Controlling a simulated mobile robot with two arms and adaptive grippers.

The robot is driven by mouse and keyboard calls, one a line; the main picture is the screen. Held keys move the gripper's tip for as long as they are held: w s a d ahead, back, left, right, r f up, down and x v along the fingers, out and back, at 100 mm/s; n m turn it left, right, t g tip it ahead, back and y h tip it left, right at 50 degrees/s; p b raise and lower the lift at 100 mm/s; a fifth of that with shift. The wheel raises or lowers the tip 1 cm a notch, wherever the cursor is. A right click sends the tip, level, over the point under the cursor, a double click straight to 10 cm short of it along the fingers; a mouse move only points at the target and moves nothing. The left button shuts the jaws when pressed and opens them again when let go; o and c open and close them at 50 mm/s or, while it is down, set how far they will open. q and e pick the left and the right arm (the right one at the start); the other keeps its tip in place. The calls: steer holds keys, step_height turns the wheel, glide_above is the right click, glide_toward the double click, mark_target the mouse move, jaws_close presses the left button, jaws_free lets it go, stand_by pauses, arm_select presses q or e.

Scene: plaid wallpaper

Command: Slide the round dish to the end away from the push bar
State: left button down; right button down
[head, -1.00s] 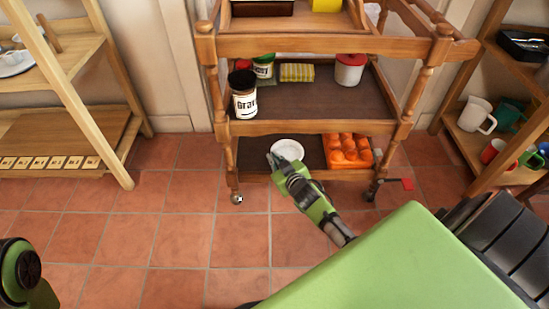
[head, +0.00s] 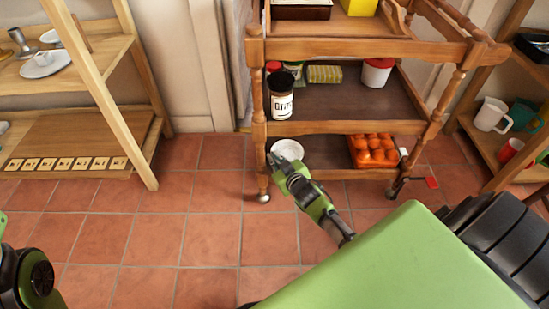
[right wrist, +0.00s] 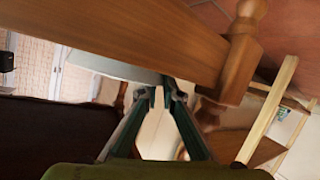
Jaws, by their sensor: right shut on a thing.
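The white round dish (head: 287,149) is on the bottom shelf (head: 330,160) of a wooden trolley, near its left end. My right gripper (head: 275,162) reaches in from the front and is shut on the dish's near rim. In the right wrist view the dish (right wrist: 115,65) is a pale curved edge running to the fingertips (right wrist: 163,92), partly hidden by a wooden rail. The push bar (head: 447,25) is at the trolley's upper right end. My left gripper is not in view; only part of my left arm shows at lower left.
An orange tray of round orange items (head: 373,150) sits right on the bottom shelf. The left front post (head: 261,110) stands close to the dish. A labelled jar (head: 282,95) and a red-lidded canister (head: 376,73) stand on the shelf above. Wooden racks flank the trolley.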

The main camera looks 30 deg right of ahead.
steer(key=shift+a, duration=0.2)
steer(key=c, duration=2.2)
jaws_free()
steer(key=shift+o, duration=0.2)
steer(key=v, duration=1.1)
steer(key=shift+s, duration=0.4)
steer(key=shift+r, duration=0.2)
